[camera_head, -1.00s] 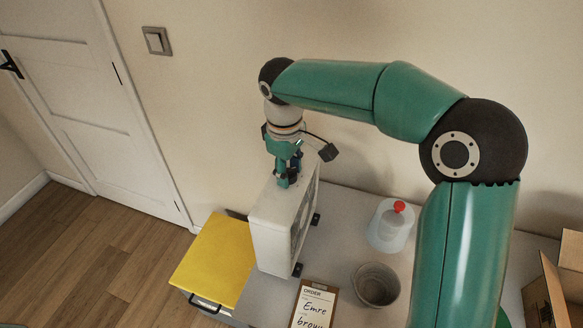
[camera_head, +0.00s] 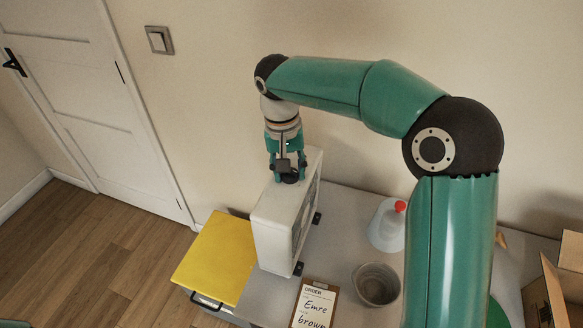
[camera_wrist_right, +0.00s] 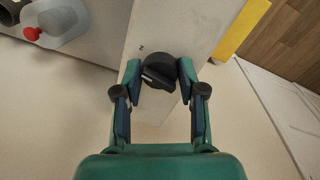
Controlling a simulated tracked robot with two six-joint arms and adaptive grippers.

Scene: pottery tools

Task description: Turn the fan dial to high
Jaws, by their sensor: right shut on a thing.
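The fan (camera_head: 272,238) is a white box-shaped unit standing upright on the table, with a dark grille on its right side. Its black round dial (camera_wrist_right: 158,72) is on the top face, with a pointer ridge and a small mark beside it. My right gripper (camera_head: 289,177) points down onto the fan's top. In the right wrist view, the fingers (camera_wrist_right: 158,75) are closed on the dial, one on each side. In the head view the fingers mostly hide the dial. The left gripper is not in view.
A yellow-lidded bin (camera_head: 216,257) stands left of the fan. A red-capped translucent bottle (camera_head: 387,228), a grey pot (camera_head: 376,285) and an order clipboard (camera_head: 315,306) are on the table (camera_head: 338,230) to its right. A cardboard box (camera_head: 553,290) is at far right.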

